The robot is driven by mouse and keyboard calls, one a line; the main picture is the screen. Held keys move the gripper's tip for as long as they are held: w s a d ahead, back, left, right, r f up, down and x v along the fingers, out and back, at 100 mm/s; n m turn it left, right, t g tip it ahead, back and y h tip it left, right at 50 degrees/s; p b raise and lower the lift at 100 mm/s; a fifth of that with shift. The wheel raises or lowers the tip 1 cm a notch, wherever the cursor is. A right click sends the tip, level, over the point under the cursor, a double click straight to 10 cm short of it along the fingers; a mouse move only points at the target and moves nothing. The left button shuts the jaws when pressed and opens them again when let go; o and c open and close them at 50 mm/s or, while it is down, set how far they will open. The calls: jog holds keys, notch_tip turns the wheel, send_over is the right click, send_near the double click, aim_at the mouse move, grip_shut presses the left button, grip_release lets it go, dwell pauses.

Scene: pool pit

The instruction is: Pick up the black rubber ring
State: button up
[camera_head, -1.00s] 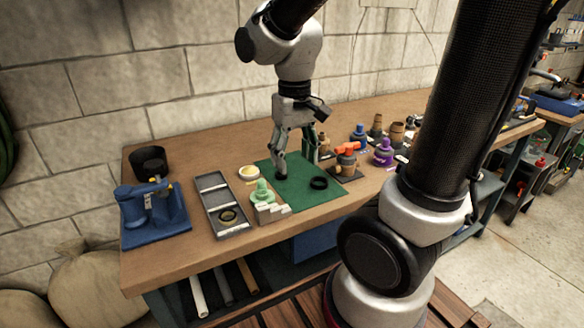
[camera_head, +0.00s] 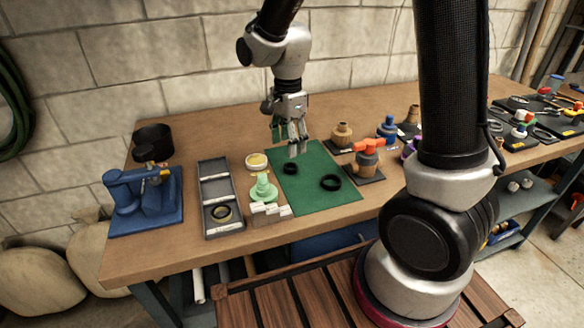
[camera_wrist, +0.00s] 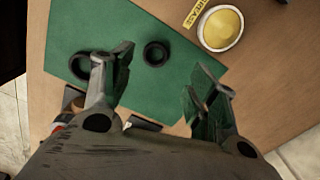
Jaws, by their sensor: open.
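Two black rings lie flat and apart on the green mat (camera_head: 315,205). The smaller ring (camera_head: 290,168) is near the mat's back left; it also shows in the wrist view (camera_wrist: 155,54). The larger ring (camera_head: 330,182) lies to its right and shows at the left of the wrist view (camera_wrist: 80,66), partly behind a finger. My gripper (camera_head: 287,143) is open and empty, raised above the back of the mat. In the wrist view its fingers (camera_wrist: 163,62) are spread, with the smaller ring seen between them, nearer the left finger.
Left of the mat are a yellow-filled dish (camera_head: 257,161), a pale green fitting (camera_head: 263,188), white stepped blocks (camera_head: 271,210) and a grey tray (camera_head: 208,190) holding another ring. An orange-handled valve (camera_head: 368,158) stands right of the mat. A blue vise-like device (camera_head: 146,200) is far left.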

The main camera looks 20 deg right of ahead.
jog(key=f, duration=0.6)
jog(key=shift+s+d+f, duration=0.15)
jog(key=shift+s+f, duration=0.15)
jog(key=c, duration=0.8)
